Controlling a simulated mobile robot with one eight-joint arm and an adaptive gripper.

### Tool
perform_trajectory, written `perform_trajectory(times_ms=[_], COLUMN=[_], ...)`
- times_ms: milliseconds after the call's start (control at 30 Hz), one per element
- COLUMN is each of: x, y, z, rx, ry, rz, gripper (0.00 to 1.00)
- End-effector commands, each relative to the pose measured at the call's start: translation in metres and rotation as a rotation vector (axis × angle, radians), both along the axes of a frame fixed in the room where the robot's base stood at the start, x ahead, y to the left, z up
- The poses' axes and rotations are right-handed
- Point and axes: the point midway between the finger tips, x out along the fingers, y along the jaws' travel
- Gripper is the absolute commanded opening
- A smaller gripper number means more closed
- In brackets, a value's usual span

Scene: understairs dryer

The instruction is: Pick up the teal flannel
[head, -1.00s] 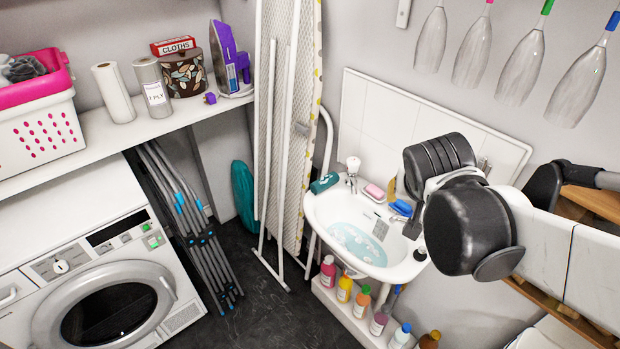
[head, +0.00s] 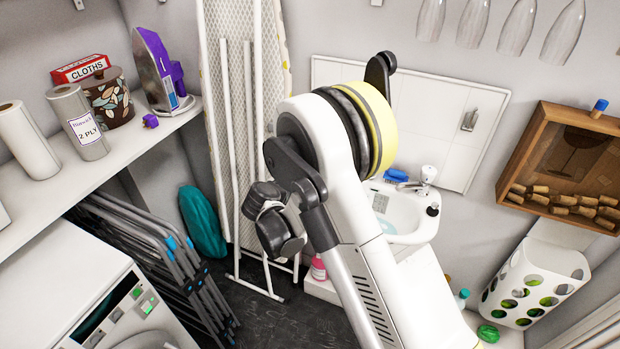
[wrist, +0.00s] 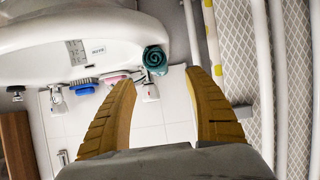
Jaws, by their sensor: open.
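The teal flannel (wrist: 155,60) is rolled up, its spiral end facing the wrist camera. In the wrist view it sits at the rim of the white sink (wrist: 70,30). My gripper (wrist: 161,82) is open and empty, with the flannel ahead of and between its tan fingertips, apart from both. In the head view my arm covers the left part of the sink (head: 408,222), and the flannel and my fingertips do not show there.
A blue brush (wrist: 84,87) and a pink soap (wrist: 115,77) lie by the taps. An ironing board (head: 232,120) stands left of the sink. A shelf with a purple iron (head: 160,75) and folded grey racks (head: 165,255) are further left. Small bottles stand below the sink.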

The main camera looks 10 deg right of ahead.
Motion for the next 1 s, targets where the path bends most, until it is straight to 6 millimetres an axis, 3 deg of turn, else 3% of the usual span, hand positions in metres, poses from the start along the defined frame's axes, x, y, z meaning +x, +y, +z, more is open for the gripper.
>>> perform_trajectory(times_ms=[200, 700, 900, 933, 1000], x=[0.026, 0.067, 0.068, 0.068, 0.068], y=[-0.02, -0.053, -0.054, -0.054, -0.054], z=[-0.02, -0.047, -0.045, -0.045, -0.045], rx=[0.0, -0.001, -0.001, -0.001, -0.001], ry=[0.001, 0.002, 0.002, 0.002, 0.002], rz=[-0.003, 0.0, 0.0, 0.0, 0.0], gripper=[0.62, 0.62, 0.62, 0.6, 0.39])
